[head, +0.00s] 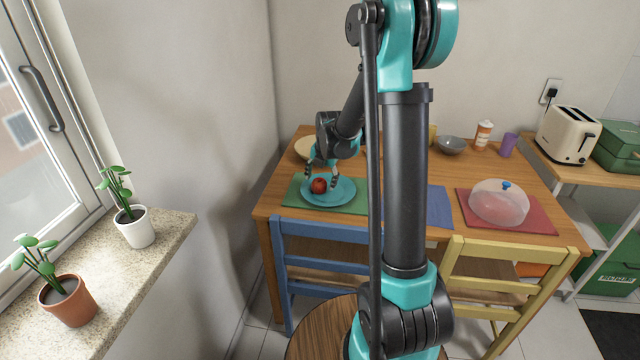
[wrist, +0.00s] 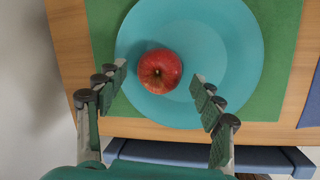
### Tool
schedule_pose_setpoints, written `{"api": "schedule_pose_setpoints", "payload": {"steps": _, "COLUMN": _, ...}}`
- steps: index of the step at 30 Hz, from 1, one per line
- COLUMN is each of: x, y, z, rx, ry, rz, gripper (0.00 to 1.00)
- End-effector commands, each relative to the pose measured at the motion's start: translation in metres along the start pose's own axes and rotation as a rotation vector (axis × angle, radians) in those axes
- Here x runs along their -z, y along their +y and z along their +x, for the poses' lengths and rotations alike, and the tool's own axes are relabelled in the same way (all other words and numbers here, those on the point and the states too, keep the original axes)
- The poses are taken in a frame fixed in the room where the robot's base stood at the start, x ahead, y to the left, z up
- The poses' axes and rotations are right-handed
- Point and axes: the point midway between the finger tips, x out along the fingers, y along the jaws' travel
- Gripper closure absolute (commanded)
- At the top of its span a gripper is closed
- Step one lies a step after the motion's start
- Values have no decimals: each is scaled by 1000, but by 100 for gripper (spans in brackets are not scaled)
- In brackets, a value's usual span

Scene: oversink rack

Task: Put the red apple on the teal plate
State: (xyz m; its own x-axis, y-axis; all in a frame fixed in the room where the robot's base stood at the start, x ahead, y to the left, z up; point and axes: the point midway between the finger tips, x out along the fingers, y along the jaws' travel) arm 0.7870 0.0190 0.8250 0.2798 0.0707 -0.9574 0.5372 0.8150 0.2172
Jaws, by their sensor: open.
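The red apple (head: 318,185) rests on the teal plate (head: 341,193), left of the plate's middle. In the wrist view the apple (wrist: 160,71) sits toward the lower left of the plate (wrist: 232,50). My gripper (head: 321,178) is open just above the plate. In the wrist view the gripper's fingers (wrist: 160,75) are spread to either side of the apple, with a clear gap on both sides. The plate lies on a green placemat (wrist: 283,95).
A blue placemat (head: 438,207) lies to the right, partly behind my arm. A clear dome (head: 498,202) stands on a red placemat (head: 537,219). A bowl (head: 451,145), a bottle (head: 483,133) and a purple cup (head: 508,145) stand at the back. Chairs line the table's front.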

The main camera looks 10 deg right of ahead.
Motion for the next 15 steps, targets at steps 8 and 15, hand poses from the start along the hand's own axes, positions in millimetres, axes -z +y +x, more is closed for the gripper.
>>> {"api": "schedule_pose_setpoints", "payload": {"steps": 8, "x": 1, "y": 0, "z": -52, "rx": 0, "ry": 0, "rz": 0, "gripper": 32}}
{"api": "schedule_pose_setpoints", "payload": {"steps": 15, "x": 0, "y": 0, "z": -86, "rx": 0, "ry": 0, "rz": 0, "gripper": 32}}
